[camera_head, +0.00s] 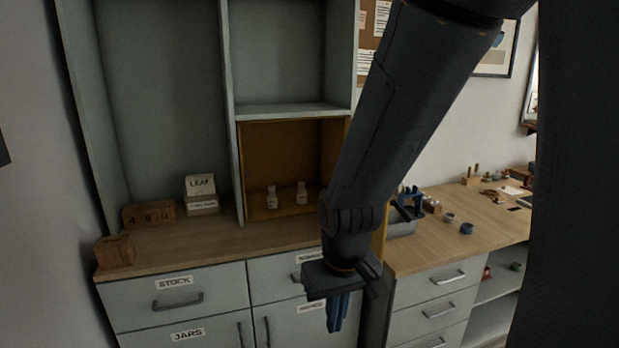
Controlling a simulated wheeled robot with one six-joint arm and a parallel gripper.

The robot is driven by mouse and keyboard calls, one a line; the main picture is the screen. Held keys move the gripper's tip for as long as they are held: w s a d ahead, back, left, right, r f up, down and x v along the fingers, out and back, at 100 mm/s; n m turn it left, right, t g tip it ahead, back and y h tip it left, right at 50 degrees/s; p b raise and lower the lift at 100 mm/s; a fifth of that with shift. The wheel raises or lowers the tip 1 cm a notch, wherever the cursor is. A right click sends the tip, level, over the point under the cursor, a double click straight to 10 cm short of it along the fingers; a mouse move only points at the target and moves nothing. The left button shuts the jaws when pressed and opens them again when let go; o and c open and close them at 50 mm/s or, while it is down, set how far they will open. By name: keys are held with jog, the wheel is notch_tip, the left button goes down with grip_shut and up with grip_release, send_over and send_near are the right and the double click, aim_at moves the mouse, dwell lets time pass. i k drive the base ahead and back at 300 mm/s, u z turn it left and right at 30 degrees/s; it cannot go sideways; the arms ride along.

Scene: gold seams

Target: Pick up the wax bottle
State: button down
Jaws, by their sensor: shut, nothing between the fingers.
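Two small pale bottles with whitish labels stand upright in a yellow-lined cubby (290,140). One is the left bottle (272,197), the other the right bottle (301,193). Their labels are too small to read, so I cannot tell which is the wax bottle. My gripper (337,314) hangs pointing down in front of the cabinet, lower than the cubby floor and to the right of both bottles. Its blue fingers are shut and empty. My arm hides the right side of the cubby.
A wooden box (115,251) sits at the counter's left end. A yellow panel edge (380,236) shows beside my arm. The right-hand worktop (495,223) holds small items.

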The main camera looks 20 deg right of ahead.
aim_at(300, 193)
jog(key=u, duration=2.95)
jog(key=k, duration=1.55)
jog(key=z, duration=2.45)
